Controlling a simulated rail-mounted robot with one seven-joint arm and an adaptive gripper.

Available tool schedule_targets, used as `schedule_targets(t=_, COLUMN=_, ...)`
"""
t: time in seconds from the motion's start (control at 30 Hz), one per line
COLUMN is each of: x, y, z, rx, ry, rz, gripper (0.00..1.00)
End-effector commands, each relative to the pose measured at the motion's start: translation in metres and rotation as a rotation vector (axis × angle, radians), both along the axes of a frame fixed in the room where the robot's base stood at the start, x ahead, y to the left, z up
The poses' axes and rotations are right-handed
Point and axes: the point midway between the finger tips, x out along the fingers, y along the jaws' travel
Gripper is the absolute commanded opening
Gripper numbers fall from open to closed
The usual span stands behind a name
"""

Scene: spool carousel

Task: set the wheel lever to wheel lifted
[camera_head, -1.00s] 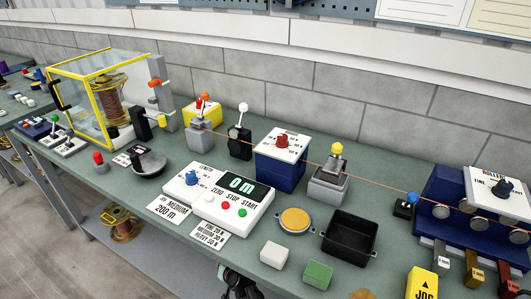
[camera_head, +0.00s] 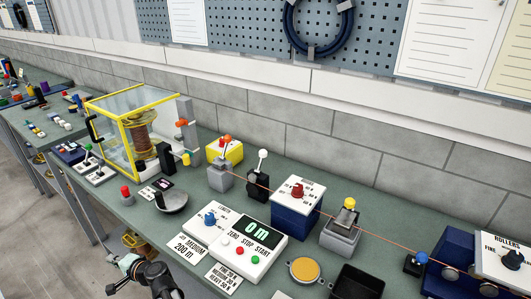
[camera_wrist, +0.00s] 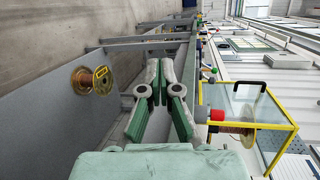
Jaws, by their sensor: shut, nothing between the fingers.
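A lever with a white ball knob (camera_head: 263,154) stands on a small black block behind the counter box, its knob up. A grey block (camera_head: 220,178) to its left carries a lever with red and orange parts (camera_head: 226,141). No label on either is readable, so I cannot tell which is the wheel lever. My gripper (camera_wrist: 160,75) is shut and empty in the wrist view, fingers close together, beside the bench's front edge and apart from both levers. In the head view my arm shows at the bottom left, below the bench front.
A counter box (camera_head: 262,262) reading 0 m sits in front of the levers. A thin orange line runs rightward past a blue box with a red knob (camera_head: 297,191). A yellow-framed clear case (camera_head: 122,118) stands left. A black tray (camera_head: 357,284) is at front right.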

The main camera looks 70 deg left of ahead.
Motion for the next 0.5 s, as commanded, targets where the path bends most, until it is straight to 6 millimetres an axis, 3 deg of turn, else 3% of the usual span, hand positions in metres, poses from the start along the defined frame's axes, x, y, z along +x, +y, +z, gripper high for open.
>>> schedule_targets(t=0.1, x=0.017, y=0.015, z=0.035, rx=-0.034, ry=0.070, rz=-0.021, gripper=0.00)
schedule_targets(t=0.27, x=0.064, y=0.037, z=0.069, rx=-0.086, ry=0.141, rz=-0.072, gripper=0.00)
schedule_targets(t=0.37, x=0.104, y=0.051, z=0.087, rx=-0.116, ry=0.177, rz=-0.114, gripper=0.00)
schedule_targets(t=0.5, x=0.180, y=0.071, z=0.118, rx=-0.166, ry=0.237, rz=-0.194, gripper=0.00)
